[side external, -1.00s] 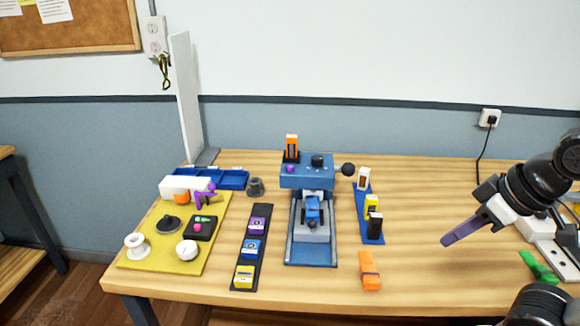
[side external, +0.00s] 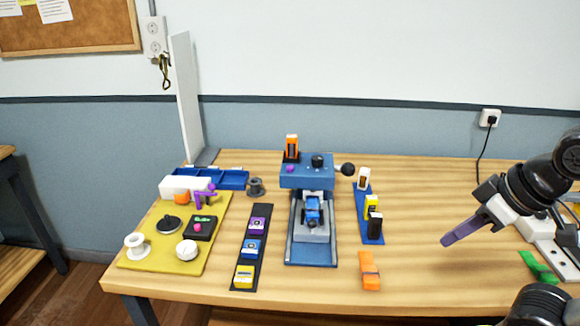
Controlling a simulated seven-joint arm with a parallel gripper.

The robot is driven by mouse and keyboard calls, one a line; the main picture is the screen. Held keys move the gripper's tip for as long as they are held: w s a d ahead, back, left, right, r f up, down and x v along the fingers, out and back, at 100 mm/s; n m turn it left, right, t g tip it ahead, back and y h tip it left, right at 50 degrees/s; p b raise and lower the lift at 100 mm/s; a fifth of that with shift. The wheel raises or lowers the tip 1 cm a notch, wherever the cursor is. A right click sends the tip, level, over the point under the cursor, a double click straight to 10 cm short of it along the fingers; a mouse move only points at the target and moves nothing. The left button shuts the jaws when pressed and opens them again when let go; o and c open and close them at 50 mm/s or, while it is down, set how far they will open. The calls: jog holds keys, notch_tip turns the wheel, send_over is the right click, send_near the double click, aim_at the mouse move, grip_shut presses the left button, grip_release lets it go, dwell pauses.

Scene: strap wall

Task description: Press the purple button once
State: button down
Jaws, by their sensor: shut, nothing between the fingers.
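A small round purple button (side external: 290,169) shows on the left of the front face of the blue machine head (side external: 308,180).
Blue and yellow blocks lie on the dark strip (side external: 262,262). A yellow mat (side external: 140,257) at left holds several parts. A blue strip (side external: 372,238) with upright blocks and an orange block (side external: 369,272) stand between machine and gripper.

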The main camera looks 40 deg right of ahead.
dwell(0.3)
jog(key=w+r+n+t, duration=0.25)
jog(key=w+r, duration=0.55)
jog(key=w, duration=0.4)
jog(key=w+r+n+t, duration=0.2)
jog(key=w+r+n, duration=0.2)
jog(key=w+r, duration=0.6)
jog(key=n, duration=0.2)
send_over(290, 169)
notch_tip(290, 169, down, 12)
jog(key=shift+s+d+f+g, duration=0.25)
jog(key=shift+d+f+g, duration=0.15)
jog(key=shift+g, duration=0.05)
jog(key=shift+f, duration=0.15)
jog(key=shift+f, duration=4.25)
